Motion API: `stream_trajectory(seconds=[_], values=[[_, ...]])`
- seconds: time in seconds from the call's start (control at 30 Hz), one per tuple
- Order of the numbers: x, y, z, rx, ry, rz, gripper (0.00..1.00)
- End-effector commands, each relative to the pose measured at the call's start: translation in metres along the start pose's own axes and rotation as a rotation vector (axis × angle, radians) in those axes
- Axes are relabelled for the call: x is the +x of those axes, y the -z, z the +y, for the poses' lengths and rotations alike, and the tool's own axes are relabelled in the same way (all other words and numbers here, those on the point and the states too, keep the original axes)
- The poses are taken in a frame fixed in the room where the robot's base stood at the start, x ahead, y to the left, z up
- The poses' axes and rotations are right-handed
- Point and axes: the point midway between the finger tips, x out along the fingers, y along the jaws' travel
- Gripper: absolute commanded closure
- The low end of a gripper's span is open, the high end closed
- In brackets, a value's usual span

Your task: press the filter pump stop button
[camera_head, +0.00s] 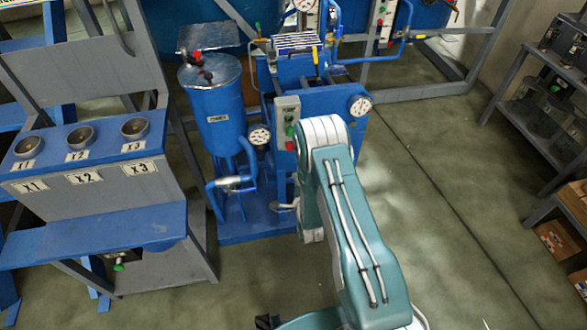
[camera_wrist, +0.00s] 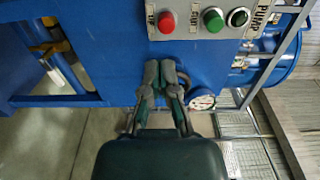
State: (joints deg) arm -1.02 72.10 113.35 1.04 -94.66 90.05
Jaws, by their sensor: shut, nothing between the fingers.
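In the wrist view a grey control panel (camera_wrist: 215,20) is fixed on a blue frame and marked PUMP at its right end. It carries a red button (camera_wrist: 166,22) at the left, a green button (camera_wrist: 213,20) in the middle and a dark round fitting (camera_wrist: 238,17) at the right. The small labels are hard to read. My gripper (camera_wrist: 160,68) is shut and empty, with its fingertips below the red button in the picture. The distance in depth between them cannot be told. In the head view my arm hides the gripper. A grey button box (camera_head: 287,108) shows beside the arm.
In the wrist view a gauge (camera_wrist: 202,99) sits to the right of the fingers. In the head view a blue tank (camera_head: 215,105) stands left of my arm. A blue rack (camera_head: 100,230) is further left, a shelf (camera_head: 520,110) at right. Open floor (camera_head: 430,170) lies between.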

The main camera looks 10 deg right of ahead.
Motion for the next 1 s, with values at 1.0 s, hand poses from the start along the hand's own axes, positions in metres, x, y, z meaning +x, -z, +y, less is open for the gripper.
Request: stream_trajectory(seconds=[1.0], values=[[-0.002,0.0,-0.036,-0.092,-0.054,-0.002,1.0]])
